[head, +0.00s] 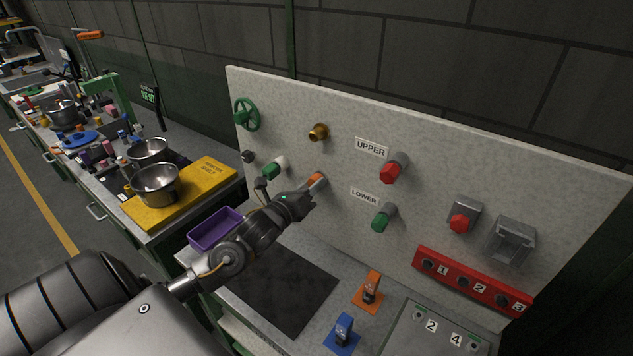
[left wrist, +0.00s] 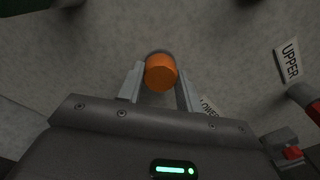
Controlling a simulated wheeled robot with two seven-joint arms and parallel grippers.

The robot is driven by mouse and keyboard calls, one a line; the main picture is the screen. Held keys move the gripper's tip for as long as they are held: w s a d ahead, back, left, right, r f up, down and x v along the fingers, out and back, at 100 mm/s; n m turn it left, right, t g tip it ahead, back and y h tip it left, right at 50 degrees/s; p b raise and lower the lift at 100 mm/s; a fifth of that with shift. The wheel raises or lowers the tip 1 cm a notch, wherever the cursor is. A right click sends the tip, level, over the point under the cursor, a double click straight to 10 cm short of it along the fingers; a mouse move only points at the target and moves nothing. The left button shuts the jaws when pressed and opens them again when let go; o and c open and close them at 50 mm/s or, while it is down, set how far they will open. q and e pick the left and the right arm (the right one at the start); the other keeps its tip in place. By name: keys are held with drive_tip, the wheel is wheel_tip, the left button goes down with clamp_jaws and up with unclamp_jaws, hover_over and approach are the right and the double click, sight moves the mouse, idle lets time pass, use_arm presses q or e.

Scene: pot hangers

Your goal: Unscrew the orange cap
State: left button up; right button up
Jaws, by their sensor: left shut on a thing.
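The orange cap (head: 317,179) sits at the panel, below the brass fitting (head: 318,132) and left of the LOWER label (head: 365,196). My left gripper (head: 312,186) is at the cap, its arm coming in from the lower left. In the left wrist view the orange cap (left wrist: 161,72) lies between the two fingers of my left gripper (left wrist: 160,88), which are shut on its sides. The gripper partly hides the cap in the head view. My right gripper does not show.
The light panel (head: 500,150) carries a green wheel (head: 246,114), a green-tipped knob (head: 274,168), red and green knobs right of the cap, and a numbered red strip (head: 470,282). A purple tray (head: 216,229) and orange and blue stands (head: 368,290) are on the bench below.

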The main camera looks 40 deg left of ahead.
use_arm(q)
drive_tip(key=n, duration=1.3)
drive_tip(key=o, duration=1.2)
